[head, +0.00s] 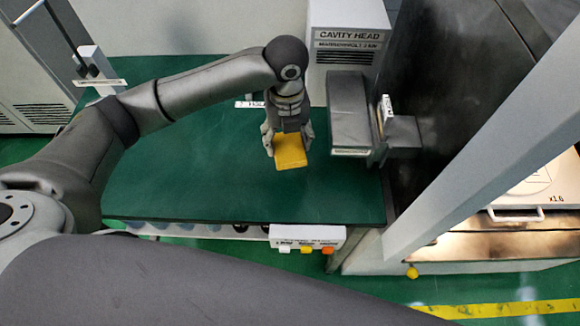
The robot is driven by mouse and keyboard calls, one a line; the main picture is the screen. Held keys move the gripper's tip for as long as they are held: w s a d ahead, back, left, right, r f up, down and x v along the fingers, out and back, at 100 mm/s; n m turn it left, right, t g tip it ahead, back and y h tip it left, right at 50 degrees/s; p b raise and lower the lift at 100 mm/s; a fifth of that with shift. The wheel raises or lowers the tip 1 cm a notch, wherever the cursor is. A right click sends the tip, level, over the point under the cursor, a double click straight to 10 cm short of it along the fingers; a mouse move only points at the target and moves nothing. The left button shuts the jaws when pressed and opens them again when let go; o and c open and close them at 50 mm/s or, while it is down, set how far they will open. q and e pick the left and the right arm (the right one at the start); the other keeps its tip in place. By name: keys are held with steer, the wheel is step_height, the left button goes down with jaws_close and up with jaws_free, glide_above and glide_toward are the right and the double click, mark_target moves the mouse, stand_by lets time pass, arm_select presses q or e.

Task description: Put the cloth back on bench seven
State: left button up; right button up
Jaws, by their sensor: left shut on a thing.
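The cloth (290,152) is a small yellow folded pad. My left gripper (287,146) points down over the green bench top (210,180) and is shut on the cloth, one finger on each side. The cloth is over the right part of the bench. I cannot tell whether its underside touches the surface. A small white label (250,104) lies on the bench behind the gripper, partly hidden by my arm. My right gripper is not in view.
A white box marked CAVITY HEAD (347,35) stands behind the bench. A grey metal block with a flange (349,115) stands close right of the gripper. A control panel with buttons (306,237) is on the front edge. The left and front middle of the bench are clear.

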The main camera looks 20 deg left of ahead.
mark_target(290, 148)
arm_select(q)
steer(key=shift+w+d+r+m, duration=0.2)
steer(key=shift+w+r+m, duration=0.2)
steer(key=shift+m, duration=0.8)
step_height(290, 148, down, 5)
steer(key=shift+f+p, duration=0.15)
steer(key=shift+p, duration=0.45)
steer(key=shift+f+p, duration=0.35)
steer(key=shift+f, duration=1.95)
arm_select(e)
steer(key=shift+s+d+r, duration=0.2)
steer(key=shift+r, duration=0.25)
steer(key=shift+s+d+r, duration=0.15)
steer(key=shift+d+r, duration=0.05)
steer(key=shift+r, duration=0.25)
arm_select(q)
steer(key=shift+f, duration=0.15)
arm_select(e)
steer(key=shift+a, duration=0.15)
arm_select(q)
steer(key=o, duration=0.9)
